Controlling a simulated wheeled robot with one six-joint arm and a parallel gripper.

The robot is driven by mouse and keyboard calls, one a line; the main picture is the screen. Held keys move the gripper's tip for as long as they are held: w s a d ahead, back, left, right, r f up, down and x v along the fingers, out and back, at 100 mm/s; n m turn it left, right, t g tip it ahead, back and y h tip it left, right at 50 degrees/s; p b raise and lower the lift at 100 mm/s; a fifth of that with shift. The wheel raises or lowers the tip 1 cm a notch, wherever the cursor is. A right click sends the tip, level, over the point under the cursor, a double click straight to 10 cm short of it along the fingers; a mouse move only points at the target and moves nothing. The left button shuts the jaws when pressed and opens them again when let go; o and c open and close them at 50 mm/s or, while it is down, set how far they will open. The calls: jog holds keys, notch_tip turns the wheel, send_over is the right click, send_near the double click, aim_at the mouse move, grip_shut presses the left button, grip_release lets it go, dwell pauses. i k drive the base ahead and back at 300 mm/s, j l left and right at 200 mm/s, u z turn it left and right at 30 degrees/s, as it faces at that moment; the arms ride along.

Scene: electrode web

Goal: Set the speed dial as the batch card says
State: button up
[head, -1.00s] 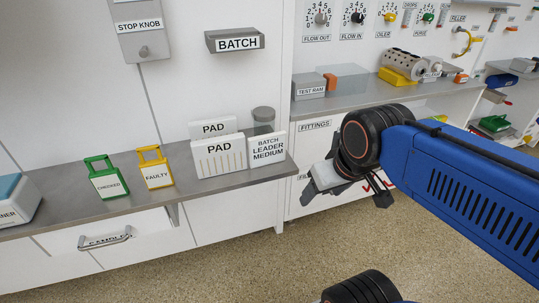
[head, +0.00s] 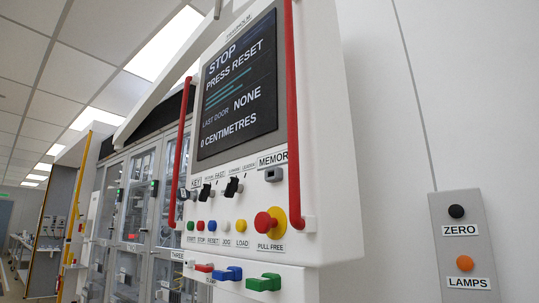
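A tall white control panel (head: 338,150) stands in the middle of the head view. Its dark screen (head: 240,90) reads STOP, PRESS RESET, LAST DOOR NONE and 0 CENTIMETRES. Below the screen are two black selector handles (head: 233,187), with a key switch (head: 182,194) to their left. Their small labels are hard to read; one looks like FAST and one like LEADER. I cannot tell whether either handle is the speed dial, nor its exact setting. No batch card shows in this view. My gripper is not in view.
Push buttons (head: 212,226) and a red mushroom button on yellow (head: 270,222), marked PULL FREE, sit under the selectors. Red rails (head: 293,120) flank the screen. Coloured handles (head: 264,283) stick out below. A grey box (head: 465,280) with ZERO and LAMPS buttons hangs at right.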

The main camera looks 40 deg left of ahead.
aim_at(207, 192)
jog(key=u, duration=1.7)
